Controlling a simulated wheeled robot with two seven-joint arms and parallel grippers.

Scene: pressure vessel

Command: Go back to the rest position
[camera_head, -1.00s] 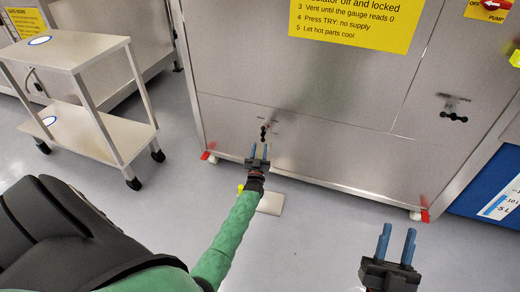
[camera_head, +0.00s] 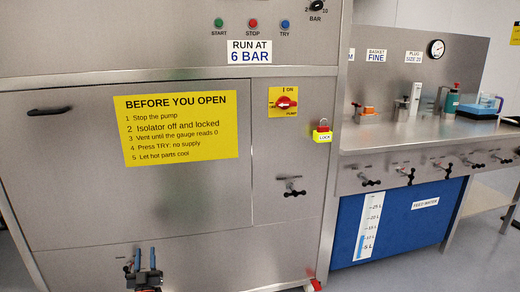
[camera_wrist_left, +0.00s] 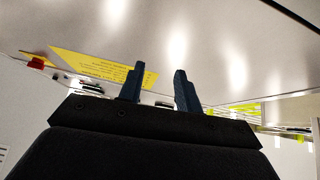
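My left gripper (camera_head: 146,260) shows at the bottom left of the head view, in front of the lower steel panel. Its two blue fingers stand apart with nothing between them. The wrist view shows the same left gripper (camera_wrist_left: 160,90), open and empty, with steel surfaces beyond it. A small dark fitting on the lower panel is partly hidden by the gripper. My right gripper is out of view.

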